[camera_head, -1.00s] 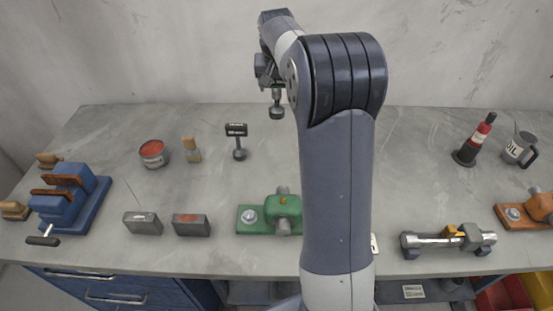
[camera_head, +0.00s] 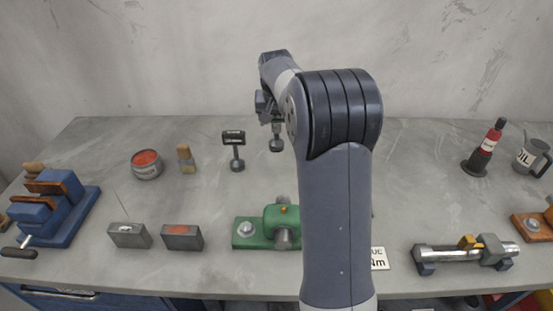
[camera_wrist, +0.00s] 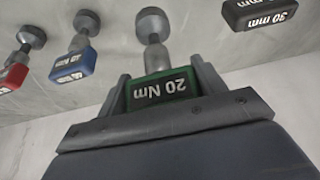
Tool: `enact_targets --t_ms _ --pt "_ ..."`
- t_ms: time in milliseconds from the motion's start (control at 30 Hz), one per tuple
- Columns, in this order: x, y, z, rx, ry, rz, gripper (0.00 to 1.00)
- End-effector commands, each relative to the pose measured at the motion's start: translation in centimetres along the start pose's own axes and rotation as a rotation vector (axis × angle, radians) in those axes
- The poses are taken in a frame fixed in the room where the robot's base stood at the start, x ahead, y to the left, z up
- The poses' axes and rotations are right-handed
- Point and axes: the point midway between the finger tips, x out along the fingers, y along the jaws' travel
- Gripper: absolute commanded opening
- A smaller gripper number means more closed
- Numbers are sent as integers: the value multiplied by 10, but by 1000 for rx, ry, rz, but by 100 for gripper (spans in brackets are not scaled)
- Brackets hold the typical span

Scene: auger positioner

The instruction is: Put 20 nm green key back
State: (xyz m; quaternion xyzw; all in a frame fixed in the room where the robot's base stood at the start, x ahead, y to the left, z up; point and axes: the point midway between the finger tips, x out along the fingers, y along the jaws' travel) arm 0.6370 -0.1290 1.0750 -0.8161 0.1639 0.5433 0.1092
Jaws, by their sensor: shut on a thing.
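The green 20 Nm key (camera_wrist: 160,90) is between the fingers of my gripper (camera_wrist: 158,92) in the wrist view, its labelled head held and its round metal end (camera_wrist: 152,22) pointing away. In the head view my gripper (camera_head: 271,118) is over the back of the bench, with the key's round end (camera_head: 277,145) below it. I cannot tell whether that end touches the bench. A black 30 key (camera_head: 235,150) stands upright just left of it; it also shows in the wrist view (camera_wrist: 258,12). A blue key (camera_wrist: 72,60) and a red key (camera_wrist: 12,75) show on the other side.
A green fixture (camera_head: 268,228) stands on the bench (camera_head: 130,280) in front. A metal shaft assembly (camera_head: 462,252), a red-black bottle (camera_head: 484,152) and an oil can (camera_head: 532,157) are at right. A brush (camera_head: 187,158), a red tin (camera_head: 147,165) and a blue vise (camera_head: 62,215) are at left.

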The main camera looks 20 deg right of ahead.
Motion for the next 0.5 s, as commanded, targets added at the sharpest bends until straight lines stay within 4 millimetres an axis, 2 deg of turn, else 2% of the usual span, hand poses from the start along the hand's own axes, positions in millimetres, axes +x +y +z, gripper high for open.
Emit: enact_targets --t_ms 133,367,500 --pt "25 0 11 -1 -3 1 24" --pt "46 0 19 0 0 0 24" --pt "64 0 27 1 -2 0 24"
